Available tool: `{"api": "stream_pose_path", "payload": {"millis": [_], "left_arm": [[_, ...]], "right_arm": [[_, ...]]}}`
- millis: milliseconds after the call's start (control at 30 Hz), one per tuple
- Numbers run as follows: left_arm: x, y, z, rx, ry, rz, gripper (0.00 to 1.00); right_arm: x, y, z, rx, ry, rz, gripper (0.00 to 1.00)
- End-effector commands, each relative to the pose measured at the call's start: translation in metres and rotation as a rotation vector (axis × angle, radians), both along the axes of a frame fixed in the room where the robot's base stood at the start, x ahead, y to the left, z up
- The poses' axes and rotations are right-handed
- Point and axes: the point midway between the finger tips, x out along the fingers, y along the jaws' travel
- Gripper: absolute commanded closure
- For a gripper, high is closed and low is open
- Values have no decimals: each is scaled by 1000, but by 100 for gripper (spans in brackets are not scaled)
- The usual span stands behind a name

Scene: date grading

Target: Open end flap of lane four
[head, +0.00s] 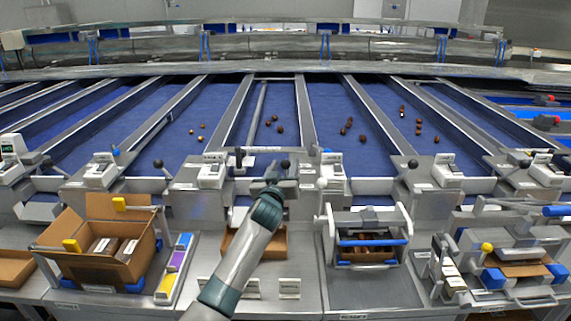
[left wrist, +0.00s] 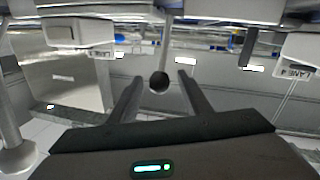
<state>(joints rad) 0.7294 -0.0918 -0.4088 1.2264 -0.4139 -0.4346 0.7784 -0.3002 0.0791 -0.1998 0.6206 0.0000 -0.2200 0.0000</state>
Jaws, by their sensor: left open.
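My left gripper (head: 277,178) reaches the end of the middle lane in the head view, at a small lever with a dark ball knob (head: 285,163). In the left wrist view the open fingers (left wrist: 159,78) point at the dark ball knob (left wrist: 159,84), which appears between the fingertips. I cannot tell whether they touch it. The knob hangs on a thin rod in front of a grey metal panel (left wrist: 222,85), perhaps the flap. A lane label (left wrist: 297,72) shows at the right, its number hard to read. My right gripper is not in view.
Blue lanes (head: 265,125) hold several brown dates. White label boxes (head: 212,172) and knobbed levers flank the gripper. An open carton (head: 75,228) stands left, a shallow brown tray (head: 280,243) lies below my arm, and a metal handled frame (head: 375,222) stands right.

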Motion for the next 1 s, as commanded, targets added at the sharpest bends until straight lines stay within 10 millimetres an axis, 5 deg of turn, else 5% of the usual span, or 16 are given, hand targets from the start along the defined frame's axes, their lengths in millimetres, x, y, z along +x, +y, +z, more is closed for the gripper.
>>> {"api": "stream_pose_path", "payload": {"millis": [567,800,1000], "left_arm": [[14,-4,0,0,0,-2,56],[14,-4,0,0,0,-2,100],[14,-3,1,0,0,-2,100]], "right_arm": [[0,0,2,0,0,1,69],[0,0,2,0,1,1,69],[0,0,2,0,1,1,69]]}}
